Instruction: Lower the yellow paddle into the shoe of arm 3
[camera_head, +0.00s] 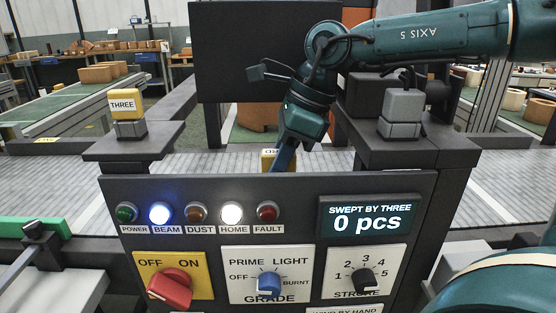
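A teal arm comes in from the upper right and bends down at the middle; I take it as my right arm. Its gripper (284,156) shows a dark blue finger pointing down behind the top edge of the control panel. A yellow piece (267,157) with dark lettering is right beside that finger, its lower part hidden by the panel; it may be the paddle, and I cannot tell whether it is gripped. A yellow block marked THREE (122,105) sits on a grey base on the left post. The shoe is not clearly seen. My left gripper is not in view.
The dark control panel (275,187) stands in front, with lamps, a red knob (171,287), a blue knob (268,283) and a display (369,217) reading 0 pcs. A grey block (402,106) stands on the right post. A grey belt (210,164) runs behind.

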